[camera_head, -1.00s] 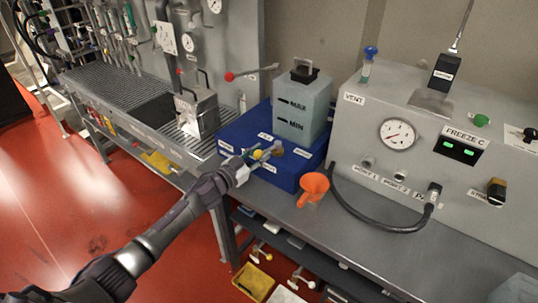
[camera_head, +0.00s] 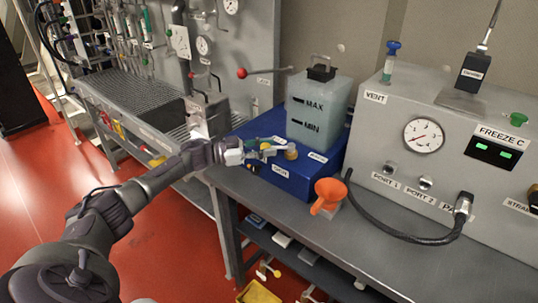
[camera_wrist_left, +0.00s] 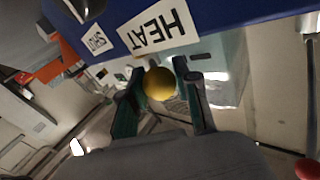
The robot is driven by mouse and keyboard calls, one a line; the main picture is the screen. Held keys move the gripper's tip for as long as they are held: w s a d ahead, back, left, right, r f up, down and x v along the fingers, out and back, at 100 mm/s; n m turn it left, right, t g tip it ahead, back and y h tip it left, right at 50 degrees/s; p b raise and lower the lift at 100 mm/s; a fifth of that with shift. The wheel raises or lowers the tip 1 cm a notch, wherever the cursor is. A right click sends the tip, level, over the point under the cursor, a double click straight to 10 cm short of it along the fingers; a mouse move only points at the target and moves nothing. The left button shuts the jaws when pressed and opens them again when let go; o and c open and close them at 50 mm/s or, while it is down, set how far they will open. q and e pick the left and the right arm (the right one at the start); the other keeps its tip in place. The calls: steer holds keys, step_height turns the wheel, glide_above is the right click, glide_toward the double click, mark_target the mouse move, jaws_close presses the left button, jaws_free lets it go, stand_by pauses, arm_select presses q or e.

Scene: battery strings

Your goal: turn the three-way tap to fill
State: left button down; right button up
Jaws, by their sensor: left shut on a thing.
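The three-way tap sits on the front of the blue box (camera_head: 300,184). Its brass-coloured hub (camera_head: 291,153) shows just right of my left gripper (camera_head: 268,150). My left gripper is shut on the tap's yellow knob (camera_wrist_left: 160,84), which sits between its two fingers in the left wrist view. A SHUT label (camera_head: 281,171) is on the box below the hub. A HEAT label (camera_wrist_left: 153,31) shows upside down in the left wrist view. The gripper covers part of the handle, so its exact pointing is hard to tell. My right gripper is not in view.
A translucent tank (camera_head: 318,112) marked MAX and MIN stands on the blue box. A black hose (camera_head: 400,236) runs to the grey panel machine (camera_head: 455,135) on the right. A red-knobbed lever (camera_head: 242,73) is behind.

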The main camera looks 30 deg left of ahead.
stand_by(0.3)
arm_select(q)
steer(key=c, duration=0.8)
jaws_free()
steer(key=shift+w, duration=0.1)
steer(key=v, duration=1.2)
steer(key=shift+a, duration=0.1)
